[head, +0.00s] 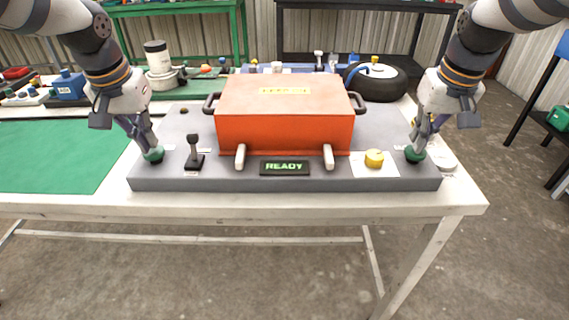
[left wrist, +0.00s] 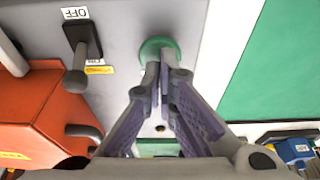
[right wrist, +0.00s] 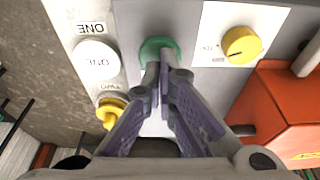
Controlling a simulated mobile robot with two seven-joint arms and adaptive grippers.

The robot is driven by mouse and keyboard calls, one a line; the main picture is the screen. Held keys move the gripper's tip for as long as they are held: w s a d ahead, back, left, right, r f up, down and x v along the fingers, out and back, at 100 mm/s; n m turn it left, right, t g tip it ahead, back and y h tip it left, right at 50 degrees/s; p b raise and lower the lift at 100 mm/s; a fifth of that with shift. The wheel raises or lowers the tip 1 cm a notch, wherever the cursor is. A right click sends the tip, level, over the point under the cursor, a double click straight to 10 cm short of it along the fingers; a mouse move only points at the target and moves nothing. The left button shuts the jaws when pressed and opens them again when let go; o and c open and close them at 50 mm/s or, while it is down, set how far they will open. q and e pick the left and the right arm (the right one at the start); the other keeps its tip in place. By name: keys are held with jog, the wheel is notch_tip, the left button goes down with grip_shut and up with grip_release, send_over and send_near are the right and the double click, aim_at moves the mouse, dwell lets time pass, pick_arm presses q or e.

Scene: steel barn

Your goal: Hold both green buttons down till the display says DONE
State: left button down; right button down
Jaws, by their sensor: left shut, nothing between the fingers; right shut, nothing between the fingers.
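The left green button (head: 153,155) is at the left front of the grey console (head: 230,182). My left gripper (head: 150,148) is shut and empty, its fingertips at this button; in the left wrist view the tips overlap the green button (left wrist: 158,46). The right green button (head: 414,155) is at the right front of the console. My right gripper (head: 417,146) is shut and empty, its tips at this button, also seen over the green button (right wrist: 160,46) in the right wrist view. How far either button is pressed cannot be told. The display (head: 285,168) reads READY.
An orange press box (head: 285,128) with handles sits mid-console. A black lever (head: 194,150), labelled OFF in the left wrist view, stands right of the left button. A yellow knob (head: 374,158) is left of the right button. A green mat (head: 60,155) lies at left.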

pick_arm(q)
jog(key=shift+f, duration=0.1)
jog(key=shift+f, duration=0.6)
pick_arm(e)
jog(key=shift+f, duration=0.7)
dwell(0.5)
dwell(0.6)
